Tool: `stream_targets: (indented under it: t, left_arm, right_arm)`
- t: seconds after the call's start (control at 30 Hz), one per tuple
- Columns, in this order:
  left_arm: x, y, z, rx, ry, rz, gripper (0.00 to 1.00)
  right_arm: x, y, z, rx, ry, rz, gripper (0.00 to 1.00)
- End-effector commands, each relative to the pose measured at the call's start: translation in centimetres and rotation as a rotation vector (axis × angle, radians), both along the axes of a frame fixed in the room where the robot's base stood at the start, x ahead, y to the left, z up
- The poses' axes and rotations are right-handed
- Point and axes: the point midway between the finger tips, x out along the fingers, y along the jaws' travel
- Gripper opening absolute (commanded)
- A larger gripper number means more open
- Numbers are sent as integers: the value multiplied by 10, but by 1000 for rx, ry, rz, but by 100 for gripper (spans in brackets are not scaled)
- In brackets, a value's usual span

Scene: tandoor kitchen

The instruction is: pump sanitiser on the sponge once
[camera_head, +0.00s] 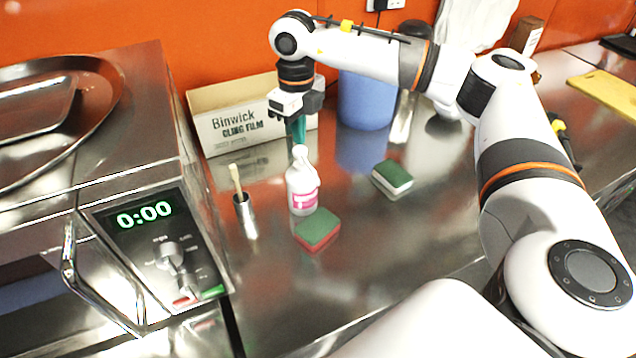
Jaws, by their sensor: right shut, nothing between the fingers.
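A white pump bottle with a pink label (302,190) stands upright on the steel counter. Its pump head (300,152) is at the top. A sponge with a green top and red body (318,230) lies just in front of the bottle, to its right. A second sponge, green on white (392,178), lies further right. My right gripper (297,140) is shut and points down directly above the pump head; I cannot tell whether it touches it. My left gripper is not in view.
A cling film box (240,128) and a blue container (367,100) stand behind the bottle. A metal cup with a brush (245,214) is left of it. An oven with a 0:00 display (145,215) fills the left. The front counter is clear.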

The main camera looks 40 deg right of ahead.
Motion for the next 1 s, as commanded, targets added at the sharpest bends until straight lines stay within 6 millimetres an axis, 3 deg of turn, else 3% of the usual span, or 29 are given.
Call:
stream_targets:
  t: [1.0]
  left_arm:
    - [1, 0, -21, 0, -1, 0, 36]
  right_arm:
    - [0, 0, -29, 0, 0, 0, 0]
